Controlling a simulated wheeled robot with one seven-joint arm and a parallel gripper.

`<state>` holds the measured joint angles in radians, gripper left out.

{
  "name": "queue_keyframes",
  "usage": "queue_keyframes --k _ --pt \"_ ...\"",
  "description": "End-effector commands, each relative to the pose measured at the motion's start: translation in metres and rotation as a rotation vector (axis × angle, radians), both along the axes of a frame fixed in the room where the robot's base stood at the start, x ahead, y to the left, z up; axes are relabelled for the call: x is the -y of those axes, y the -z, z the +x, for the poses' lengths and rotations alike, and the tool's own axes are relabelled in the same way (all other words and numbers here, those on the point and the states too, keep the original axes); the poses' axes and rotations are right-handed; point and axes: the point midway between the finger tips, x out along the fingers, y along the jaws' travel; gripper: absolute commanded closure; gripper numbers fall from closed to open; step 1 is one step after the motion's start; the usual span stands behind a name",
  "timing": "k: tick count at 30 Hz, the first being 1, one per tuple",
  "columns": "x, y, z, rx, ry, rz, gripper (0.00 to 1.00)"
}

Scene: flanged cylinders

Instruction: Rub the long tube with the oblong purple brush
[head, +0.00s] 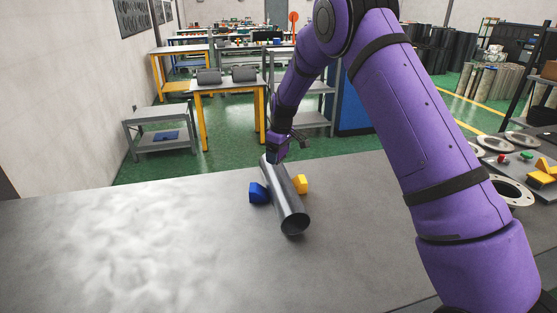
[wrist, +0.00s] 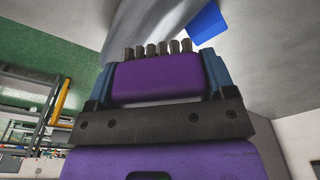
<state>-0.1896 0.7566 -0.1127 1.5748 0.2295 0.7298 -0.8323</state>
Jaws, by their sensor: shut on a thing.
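The long tube (head: 284,196) is a dark grey, hollow cylinder lying on the grey table, its open end towards me. A blue block (head: 258,192) sits against its left side and a yellow block (head: 300,184) against its right. My gripper (head: 279,150) is at the tube's far end, just above it. In the wrist view my gripper (wrist: 158,80) is shut on the oblong purple brush (wrist: 155,82), its blue fingers at both ends. A row of dark bristles stands out from the brush. Whether they touch the tube, I cannot tell.
The grey table (head: 110,250) is clear to the left of the tube. At right, a lower surface holds metal rings (head: 510,188) and yellow parts. A small grey stand (head: 160,115) and a yellow-legged workbench (head: 225,88) stand beyond the table.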

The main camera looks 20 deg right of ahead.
Motion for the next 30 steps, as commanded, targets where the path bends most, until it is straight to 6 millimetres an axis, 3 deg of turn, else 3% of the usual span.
queue_keyframes --k 12,30 --pt "-0.004 -0.034 -0.005 0.001 0.002 0.001 0.46" --pt "-0.003 -0.035 -0.005 -0.001 0.002 -0.001 0.46"
